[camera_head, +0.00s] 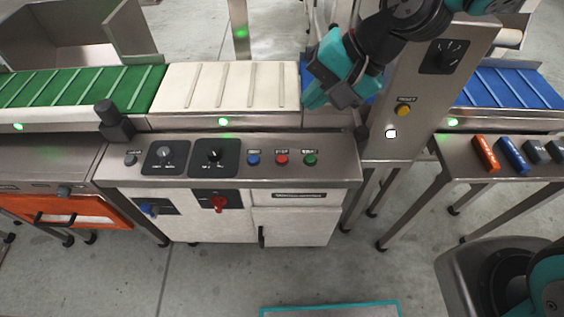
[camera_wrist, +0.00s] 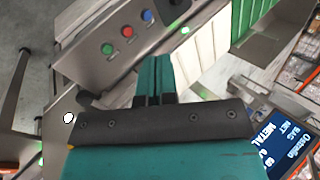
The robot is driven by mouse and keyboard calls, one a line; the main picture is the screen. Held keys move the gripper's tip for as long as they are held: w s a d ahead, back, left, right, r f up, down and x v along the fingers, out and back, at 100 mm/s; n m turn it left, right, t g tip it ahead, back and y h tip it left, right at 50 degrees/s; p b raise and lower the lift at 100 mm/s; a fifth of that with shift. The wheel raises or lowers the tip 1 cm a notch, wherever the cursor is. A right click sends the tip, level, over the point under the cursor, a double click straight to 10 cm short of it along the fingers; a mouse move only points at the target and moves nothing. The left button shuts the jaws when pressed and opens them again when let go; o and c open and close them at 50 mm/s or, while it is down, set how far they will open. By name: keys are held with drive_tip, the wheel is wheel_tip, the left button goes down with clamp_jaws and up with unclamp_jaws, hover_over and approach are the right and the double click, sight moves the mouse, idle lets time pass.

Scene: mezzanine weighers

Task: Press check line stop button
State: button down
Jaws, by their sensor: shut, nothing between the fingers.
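A red button (camera_head: 282,160), with a small label above it that seems to read STOP, sits on the sloped metal panel (camera_head: 340,172), between a blue button (camera_head: 253,159) and a green button (camera_head: 310,160). In the wrist view the red button (camera_wrist: 128,33) shows beyond my fingertips, up and to the left, with the green (camera_wrist: 106,49) and blue (camera_wrist: 148,17) buttons either side. My gripper (camera_head: 314,100) is shut and empty. In the head view it appears above and behind the panel, near the right end of the white belt. In the wrist view its teal fingers (camera_wrist: 153,62) are together, apart from the buttons.
Two black dial plates (camera_head: 166,157) are left of the buttons. A metal post (camera_head: 405,85) with a yellow button (camera_head: 403,110) stands right of my gripper. A dark knobbed post (camera_head: 113,122) rises at the panel's left. A display (camera_wrist: 280,145) shows in the wrist view.

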drive_tip(key=w+a+f+m+t+b, duration=0.1)
drive_tip(key=w+a+f+m, duration=0.1)
drive_tip(key=w+f+m, duration=0.2)
drive_tip(key=w+a+f+m+t+y+b, duration=0.1)
drive_tip(key=w+f+m, duration=0.3)
drive_tip(key=f, duration=0.7)
drive_tip(key=shift+a+m+y, duration=0.3)
drive_tip(key=shift+a+m, duration=0.6)
drive_tip(key=shift+m, duration=0.2)
drive_tip(key=shift+f, duration=0.25)
drive_tip(key=b, duration=0.7)
hover_over(282, 160)
wheel_tip(282, 160, down, 8)
drive_tip(key=shift+r, duration=0.15)
drive_tip(key=shift+f+b, duration=0.4)
drive_tip(key=shift+f, duration=0.4)
